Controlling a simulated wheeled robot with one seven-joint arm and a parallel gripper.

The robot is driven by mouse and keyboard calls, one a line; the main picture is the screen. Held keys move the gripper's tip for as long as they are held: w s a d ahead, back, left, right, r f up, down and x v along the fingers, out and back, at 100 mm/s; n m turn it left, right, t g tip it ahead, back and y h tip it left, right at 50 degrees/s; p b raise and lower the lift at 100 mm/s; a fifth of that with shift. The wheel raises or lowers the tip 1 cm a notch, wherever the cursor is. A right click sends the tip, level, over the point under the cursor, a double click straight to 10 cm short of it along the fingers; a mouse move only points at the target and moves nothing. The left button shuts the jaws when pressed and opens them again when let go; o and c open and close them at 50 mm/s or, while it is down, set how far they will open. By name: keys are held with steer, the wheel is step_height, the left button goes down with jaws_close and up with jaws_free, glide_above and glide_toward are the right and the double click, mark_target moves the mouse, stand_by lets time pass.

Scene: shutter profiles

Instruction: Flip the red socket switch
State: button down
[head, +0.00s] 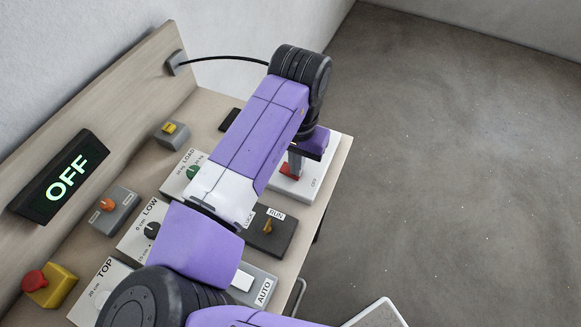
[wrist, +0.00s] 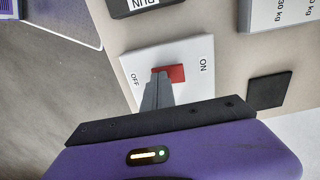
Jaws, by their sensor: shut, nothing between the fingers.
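The red socket switch (head: 290,171) is a red rocker on a white plate (head: 311,181) at the far right end of the bench, below my gripper. In the wrist view the red rocker (wrist: 176,73) sits between the printed words ON and OFF on the white plate (wrist: 194,52). My gripper (head: 294,172) is shut and empty. In the wrist view its grey fingertips (wrist: 158,78) overlap the OFF-side end of the rocker and hide part of it. I cannot tell whether they touch it.
A lit OFF display (head: 66,178) stands at the bench's back. Several controls surround my arm, including a RUN switch (head: 268,228), a LOAD dial (head: 192,172) and a red button (head: 35,281). A black pad (wrist: 269,90) lies near the socket. Floor lies right of the bench.

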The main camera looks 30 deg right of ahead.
step_height(320, 180, up, 7)
steer(key=p, duration=0.6)
stand_by(0.7)
